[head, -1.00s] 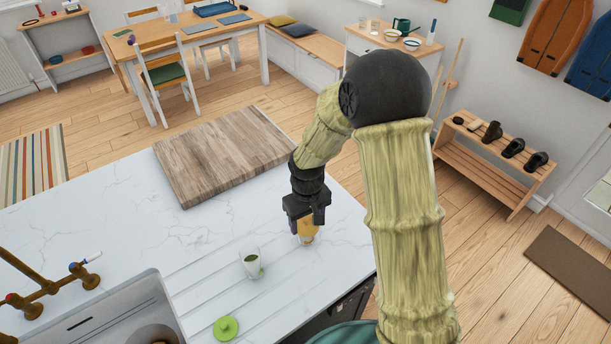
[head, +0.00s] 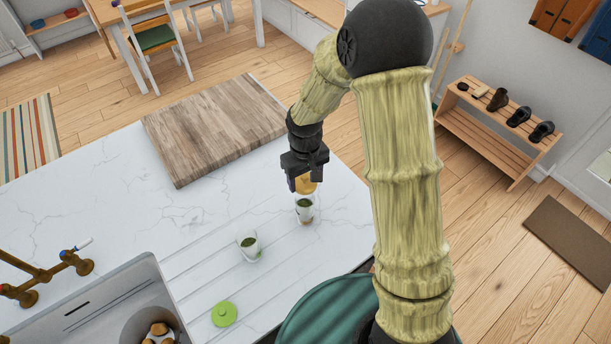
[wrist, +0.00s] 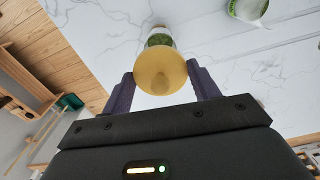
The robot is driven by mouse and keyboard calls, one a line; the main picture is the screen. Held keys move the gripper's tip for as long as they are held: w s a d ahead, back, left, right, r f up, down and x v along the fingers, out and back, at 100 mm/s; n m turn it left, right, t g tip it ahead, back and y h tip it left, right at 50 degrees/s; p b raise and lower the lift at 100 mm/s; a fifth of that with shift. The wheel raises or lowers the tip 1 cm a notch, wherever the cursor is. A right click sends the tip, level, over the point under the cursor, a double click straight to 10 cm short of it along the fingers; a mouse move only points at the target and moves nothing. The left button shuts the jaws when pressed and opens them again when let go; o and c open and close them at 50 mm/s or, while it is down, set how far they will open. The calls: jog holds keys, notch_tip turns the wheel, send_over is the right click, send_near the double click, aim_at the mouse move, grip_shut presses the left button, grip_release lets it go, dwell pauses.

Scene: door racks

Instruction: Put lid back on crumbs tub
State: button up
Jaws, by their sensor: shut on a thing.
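My gripper (head: 305,172) is shut on a yellow lid (head: 306,185) with a round knob. In the wrist view the lid (wrist: 160,70) sits between the two fingers. A small pale tub with green on it (head: 304,208) stands on the counter just below the lid in the head view, and partly behind it in the wrist view (wrist: 160,37). The lid looks raised off this tub. A similar white tub with green (head: 248,245) stands to its left. A green lid (head: 224,314) lies near the counter's front edge. I cannot read which tub holds crumbs.
A wooden board (head: 213,130) lies on the white counter (head: 85,200) behind the tubs. The sink (head: 105,305) with brass taps (head: 45,275) is at left, with brown items in it. Counter right of the tubs is clear to its edge.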

aim_at(305, 185)
jog(key=shift+w+f+b, duration=0.15)
jog(key=shift+f+b, duration=1.05)
jog(key=shift+f, duration=0.55)
jog(key=shift+s+a+f+b, duration=0.1)
jog(key=shift+s+f+b, duration=0.15)
jog(key=shift+f+b, duration=0.6)
jog(key=shift+w+f, duration=0.2)
jog(key=shift+f, duration=0.3)
jog(key=shift+s+r, duration=0.1)
jog(key=shift+s, duration=0.05)
jog(key=shift+f, duration=0.2)
jog(key=o, duration=1.3)
jog(key=shift+o, duration=0.2)
jog(key=shift+r, duration=0.15)
